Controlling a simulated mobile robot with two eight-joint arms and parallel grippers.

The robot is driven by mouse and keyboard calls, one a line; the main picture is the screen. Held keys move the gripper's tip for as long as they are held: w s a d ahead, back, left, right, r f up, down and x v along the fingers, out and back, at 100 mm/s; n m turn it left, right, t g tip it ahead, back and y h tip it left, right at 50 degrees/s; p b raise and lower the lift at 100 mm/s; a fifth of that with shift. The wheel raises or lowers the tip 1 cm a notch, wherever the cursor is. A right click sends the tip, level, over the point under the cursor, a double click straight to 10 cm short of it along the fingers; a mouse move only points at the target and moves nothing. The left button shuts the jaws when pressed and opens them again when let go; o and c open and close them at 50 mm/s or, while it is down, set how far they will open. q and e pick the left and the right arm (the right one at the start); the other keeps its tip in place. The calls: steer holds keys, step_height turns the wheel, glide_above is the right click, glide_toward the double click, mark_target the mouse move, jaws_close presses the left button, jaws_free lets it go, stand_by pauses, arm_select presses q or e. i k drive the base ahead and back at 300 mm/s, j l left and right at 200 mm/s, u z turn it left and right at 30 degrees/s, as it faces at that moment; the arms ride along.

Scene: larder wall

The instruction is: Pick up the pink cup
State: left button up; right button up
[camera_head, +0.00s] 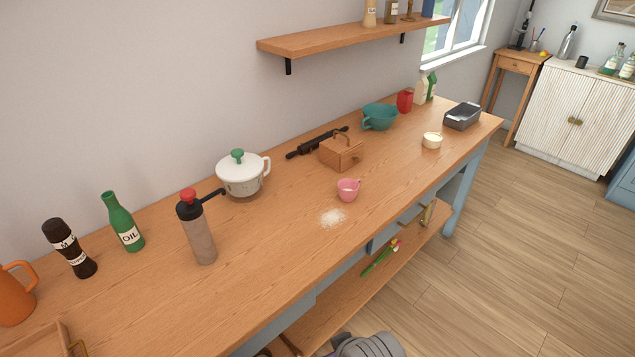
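The pink cup (347,190) stands upright on the wooden counter (270,250), near the middle of its length and towards the front edge. Its small handle points to the right and back. A patch of white powder (332,217) lies on the counter just in front of the cup, to its left. Nothing is touching the cup. Neither of my grippers shows in the head view.
A wooden box (341,152) and a black rolling pin (314,143) lie behind the cup. A white lidded pot (241,175) and a pepper mill (196,230) stand to the left, a cream bowl (432,141) to the right. Counter around the cup is clear.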

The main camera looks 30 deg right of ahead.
mark_target(348, 188)
steer(key=i+l+u, duration=0.15)
steer(key=l, duration=0.2)
steer(key=l+u, duration=0.15)
steer(key=l, duration=0.15)
steer(key=i+l+u, duration=0.15)
steer(key=l, duration=0.25)
steer(key=i+l, duration=0.1)
steer(key=l, duration=0.4)
steer(key=i+l, duration=0.1)
steer(key=l, duration=0.45)
steer(key=u, duration=0.05)
